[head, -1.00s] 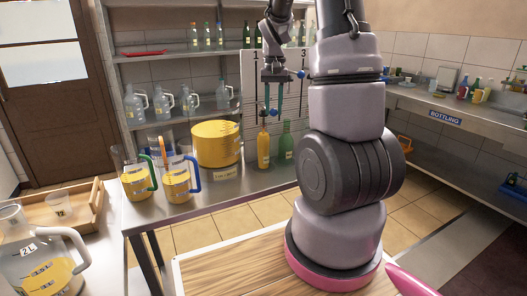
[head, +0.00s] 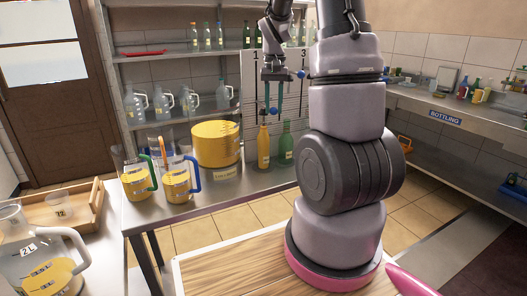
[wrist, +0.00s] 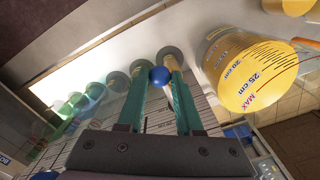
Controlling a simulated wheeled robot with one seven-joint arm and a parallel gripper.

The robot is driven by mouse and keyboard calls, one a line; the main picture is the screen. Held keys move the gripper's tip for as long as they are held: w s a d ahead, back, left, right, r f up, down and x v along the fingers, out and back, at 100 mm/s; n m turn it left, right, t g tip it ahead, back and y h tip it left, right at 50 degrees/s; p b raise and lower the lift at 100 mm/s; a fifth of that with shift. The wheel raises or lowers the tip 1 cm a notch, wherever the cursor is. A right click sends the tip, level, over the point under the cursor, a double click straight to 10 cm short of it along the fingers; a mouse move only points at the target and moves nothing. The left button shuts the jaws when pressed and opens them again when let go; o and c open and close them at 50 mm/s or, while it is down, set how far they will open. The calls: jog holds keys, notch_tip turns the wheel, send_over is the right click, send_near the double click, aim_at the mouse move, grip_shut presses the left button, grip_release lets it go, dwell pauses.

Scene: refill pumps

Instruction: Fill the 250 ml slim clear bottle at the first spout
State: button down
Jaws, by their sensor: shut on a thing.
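A slim bottle (head: 263,147) filled with orange-yellow liquid stands upright at the right end of the steel table in the head view, below my gripper. The liquid shows up to about its neck. My gripper (head: 269,108) points down above it, and its teal fingers also show in the wrist view (wrist: 158,82). They are shut on a blue ball knob (wrist: 160,76), seen between the fingertips. The first spout's outlet is hard to make out behind the fingers. A large drum (head: 217,146) of yellow liquid with a scale stands to the left; it shows in the wrist view too (wrist: 250,75).
A green bottle (head: 286,143) stands close to the right of the orange-yellow one. Another blue knob (head: 300,74) is right of my gripper. Two jugs of yellow liquid, one with a green handle (head: 138,178) and one with a blue handle (head: 179,180), stand at the table's front left.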

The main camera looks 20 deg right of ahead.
notch_tip(320, 180, up, 11)
jog(key=c, duration=0.5)
grip_release()
notch_tip(320, 180, up, 18)
dwell(0.9)
jog(key=shift+f, duration=0.1)
jog(key=s+a+f+t, duration=0.2)
jog(key=s+a+f, duration=0.2)
jog(key=s, duration=0.2)
jog(key=s+a+f+n+t+y, duration=0.1)
jog(key=s+a+f+t, duration=0.1)
jog(key=s+a, duration=0.3)
jog(key=s+a+f+t+y, duration=0.1)
jog(key=s+a+f+t, duration=0.2)
jog(key=s, duration=0.5)
notch_tip(320, 180, down, 3)
jog(key=shift+s+a+r, duration=0.15)
jog(key=shift+s+a, duration=0.15)
jog(key=shift+a, duration=0.4)
